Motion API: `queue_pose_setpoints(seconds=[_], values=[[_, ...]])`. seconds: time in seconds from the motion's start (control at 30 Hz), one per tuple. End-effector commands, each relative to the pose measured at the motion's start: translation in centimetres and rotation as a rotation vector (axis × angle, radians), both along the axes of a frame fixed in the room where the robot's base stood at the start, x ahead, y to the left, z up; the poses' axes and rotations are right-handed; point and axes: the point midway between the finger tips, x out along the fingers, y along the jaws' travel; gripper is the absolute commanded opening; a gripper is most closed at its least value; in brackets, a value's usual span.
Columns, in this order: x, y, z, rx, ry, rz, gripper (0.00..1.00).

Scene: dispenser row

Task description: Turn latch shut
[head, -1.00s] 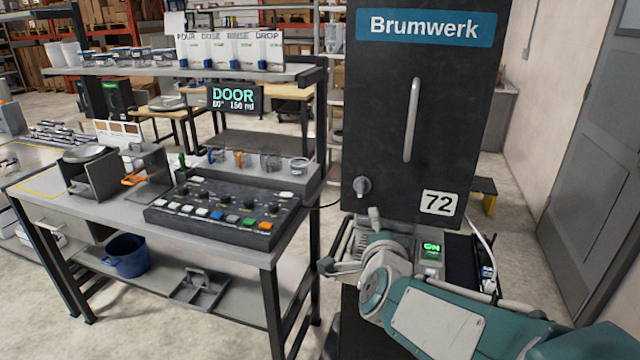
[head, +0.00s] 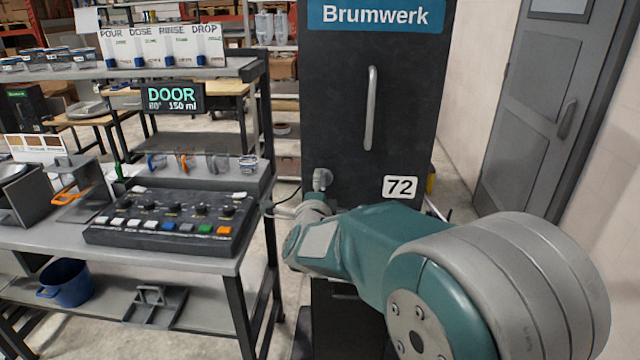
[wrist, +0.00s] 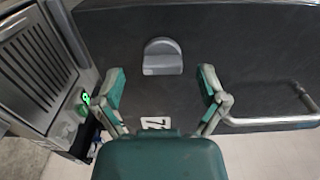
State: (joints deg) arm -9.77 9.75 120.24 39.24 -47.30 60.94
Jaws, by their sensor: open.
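The latch is a grey round knob with a raised grip bar (head: 322,178), low on the left side of the dark Brumwerk door (head: 345,90). In the wrist view the knob (wrist: 162,57) shows whole, its bar lying across the picture. My gripper (wrist: 162,72) is open and empty. Its two green-padded fingers stand apart to the left and right of the knob, and I see no contact. In the head view my gripper (head: 285,207) is just below the knob, partly hidden by my arm. The door looks closed.
A long vertical door handle (head: 370,108) is above the knob; it shows at right in the wrist view. A "72" label (head: 400,187) sits beside the knob. A control panel (head: 172,222) on the bench (head: 215,267) stands close on the left.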

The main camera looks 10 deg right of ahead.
Motion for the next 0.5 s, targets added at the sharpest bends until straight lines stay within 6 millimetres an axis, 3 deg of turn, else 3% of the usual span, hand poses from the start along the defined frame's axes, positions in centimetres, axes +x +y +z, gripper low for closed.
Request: queue_pose_setpoints(seconds=[0.2, 0.47, 0.5], values=[[1.9, -1.1, 0.1, 0.004, -0.001, -0.001, 0.91], [2.1, -0.9, 0.0, 0.001, 0.0, 0.0, 0.91], [2.1, -0.9, 0.0, 0.001, 0.001, 0.0, 0.82]])
